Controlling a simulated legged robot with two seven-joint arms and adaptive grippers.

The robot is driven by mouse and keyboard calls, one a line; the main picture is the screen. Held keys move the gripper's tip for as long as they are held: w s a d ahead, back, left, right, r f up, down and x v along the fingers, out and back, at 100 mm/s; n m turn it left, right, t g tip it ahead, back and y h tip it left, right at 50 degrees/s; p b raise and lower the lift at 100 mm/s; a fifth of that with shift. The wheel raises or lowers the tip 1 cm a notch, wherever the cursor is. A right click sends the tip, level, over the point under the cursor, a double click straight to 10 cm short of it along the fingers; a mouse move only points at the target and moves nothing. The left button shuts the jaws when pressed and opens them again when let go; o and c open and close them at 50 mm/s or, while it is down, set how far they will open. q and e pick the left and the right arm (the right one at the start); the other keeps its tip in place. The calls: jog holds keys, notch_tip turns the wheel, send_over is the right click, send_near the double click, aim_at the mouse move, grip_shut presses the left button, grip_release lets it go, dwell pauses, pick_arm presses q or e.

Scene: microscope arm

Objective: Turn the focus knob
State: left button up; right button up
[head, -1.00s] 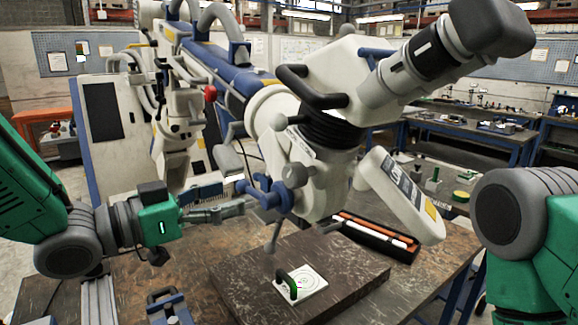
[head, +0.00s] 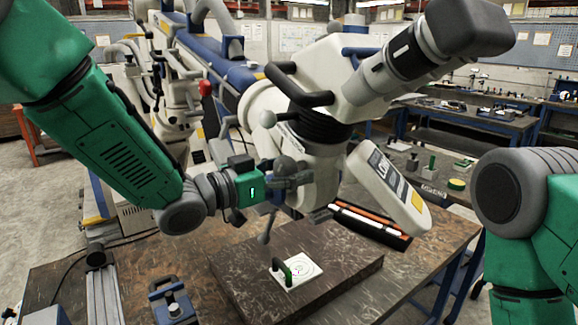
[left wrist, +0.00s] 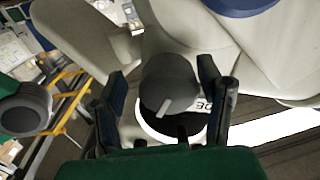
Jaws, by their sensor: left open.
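The microscope (head: 330,80) is a large cream and blue device that hangs over the bench. Its focus knob is a dark grey round knob (head: 290,165), partly hidden by my left gripper (head: 284,183) in the head view. In the left wrist view the knob (left wrist: 170,82) sits between the two dark fingers of my left gripper (left wrist: 164,105), with a gap visible on each side. My left gripper is open around it. I cannot tell how deep the knob lies between the fingertips. My right arm shows at the right edge, but its gripper is out of view.
A white card with a green handle-shaped item (head: 300,270) lies on the dark slab (head: 340,290) below the microscope. A dark tray of orange and white sticks (head: 370,222) lies behind. A small blue fixture (head: 172,300) stands at the front left.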

pick_arm(q)
jog(key=shift+w+d+f, duration=0.1)
jog(key=shift+w+d, duration=0.1)
jog(key=shift+d, duration=0.05)
jog(key=shift+a, duration=0.7)
jog(key=c, duration=0.4)
jog(key=shift+a, duration=0.4)
jog(key=c, duration=0.7)
jog(key=shift+s+d, duration=0.1)
jog(key=shift+d, duration=0.2)
pick_arm(e)
jog(key=shift+a, duration=0.3)
pick_arm(q)
jog(key=shift+a, duration=0.1)
pick_arm(e)
jog(key=shift+f, duration=0.1)
